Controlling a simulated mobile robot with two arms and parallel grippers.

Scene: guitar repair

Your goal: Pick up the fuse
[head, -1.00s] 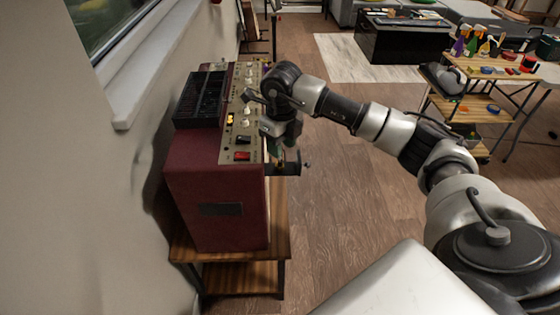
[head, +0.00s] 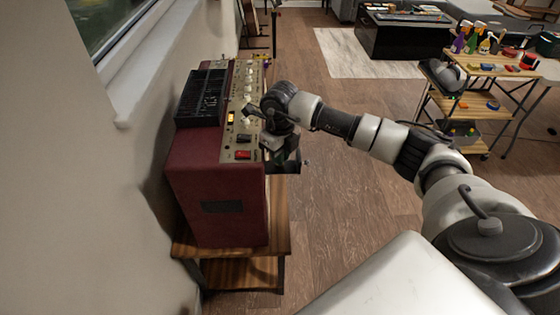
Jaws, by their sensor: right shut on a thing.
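A dark red amplifier (head: 218,188) with a metal control panel (head: 240,120) stands on a small wooden stand beside the left wall. My right gripper (head: 285,160) is at the amplifier's right edge, near the front end of the panel. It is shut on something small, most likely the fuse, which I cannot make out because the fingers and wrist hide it. No fuse shows anywhere else in view. My left gripper is not in view.
The wooden stand (head: 280,215) is under the amplifier. A black box (head: 200,97) sits on top of it. A shelf cart (head: 468,103) with bottles and tools stands at right. The wooden floor (head: 345,225) between is clear.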

